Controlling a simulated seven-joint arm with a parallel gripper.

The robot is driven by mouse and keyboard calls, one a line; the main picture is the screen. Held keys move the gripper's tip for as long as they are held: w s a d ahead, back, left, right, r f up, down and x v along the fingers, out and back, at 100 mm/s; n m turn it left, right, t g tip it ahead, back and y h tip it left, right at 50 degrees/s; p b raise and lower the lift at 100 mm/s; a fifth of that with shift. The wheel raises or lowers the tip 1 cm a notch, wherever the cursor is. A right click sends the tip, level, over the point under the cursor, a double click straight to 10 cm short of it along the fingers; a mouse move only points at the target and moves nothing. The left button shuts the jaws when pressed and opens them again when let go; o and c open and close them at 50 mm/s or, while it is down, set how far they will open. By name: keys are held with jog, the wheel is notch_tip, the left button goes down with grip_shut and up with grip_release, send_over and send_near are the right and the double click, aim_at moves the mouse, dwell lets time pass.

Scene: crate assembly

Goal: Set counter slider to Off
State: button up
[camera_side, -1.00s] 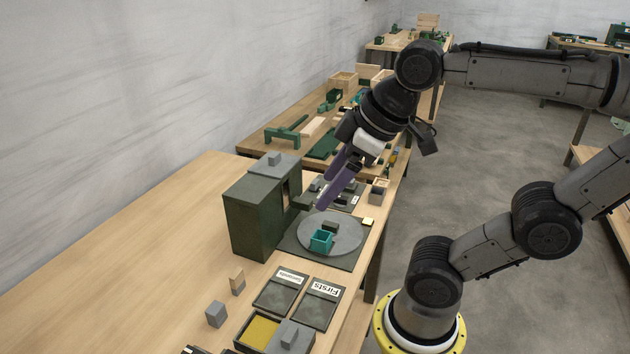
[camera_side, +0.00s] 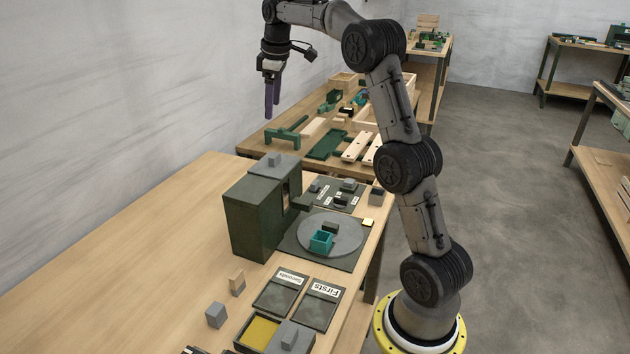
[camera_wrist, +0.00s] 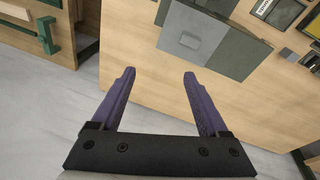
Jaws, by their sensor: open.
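My gripper (camera_side: 272,112) is raised high over the back of the workbench, with purple fingers pointing down. In the wrist view my gripper (camera_wrist: 159,75) is open, with nothing between the fingers. A dark panel (camera_side: 352,206) with small white labels and grey blocks lies behind the turntable; one of its blocks (camera_side: 349,184) may be the counter slider, but its setting is too small to read. A dark green machine housing (camera_side: 250,225) stands left of the panel, with a grey block (camera_side: 273,159) on top. The housing also shows in the wrist view (camera_wrist: 235,58).
A round grey turntable (camera_side: 345,240) carries a teal open box (camera_side: 321,241). Trays labelled Seconds (camera_side: 278,296) and Firsts (camera_side: 318,308) lie in front. A yellow-floored bin (camera_side: 240,345) is nearer. The left side of the bench (camera_side: 130,240) is clear.

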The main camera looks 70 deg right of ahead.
jog(key=s+d+f+m+g, duration=0.1)
jog(key=d+f+m, duration=0.1)
jog(key=d+f, duration=0.95)
jog(key=m+g+y, duration=0.1)
send_near(315, 182)
notch_tip(315, 182, down, 9)
jog(key=shift+w+d+f, duration=0.1)
jog(key=shift+d, duration=0.05)
jog(key=shift+c, duration=0.3)
grip_shut()
dwell(0.5)
